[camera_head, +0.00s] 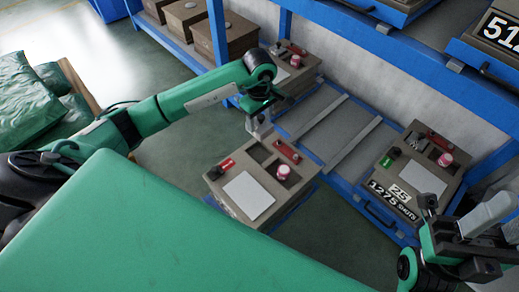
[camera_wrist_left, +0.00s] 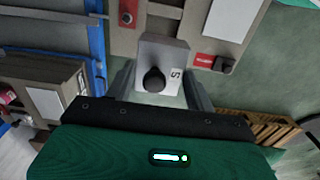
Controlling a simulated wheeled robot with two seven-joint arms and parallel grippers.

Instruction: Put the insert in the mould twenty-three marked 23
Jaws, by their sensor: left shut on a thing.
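My left gripper (camera_head: 261,112) is shut on the insert (camera_head: 258,126), a small grey block, above the far edge of the middle mould box (camera_head: 233,207). In the left wrist view, the insert (camera_wrist_left: 178,55) shows a black knob and a label like "5" between the fingers of my left gripper (camera_wrist_left: 160,88). The middle box has a white plate, dark recesses, a red bar and a pink-and-white cylinder on top. A mould box at right (camera_head: 412,176) has a plate that looks like "25" and "1275 SHOTS". My right gripper (camera_head: 460,222) is at lower right; its jaws are unclear. I cannot read a clear "23".
A blue rack (camera_head: 364,189) with rails runs behind the middle box. Another box (camera_head: 296,75) stands at its back left. A plate reading "512" (camera_head: 500,30) is at upper right. Green bags (camera_head: 30,115) lie at left. A bare rail bay lies between the rack's boxes.

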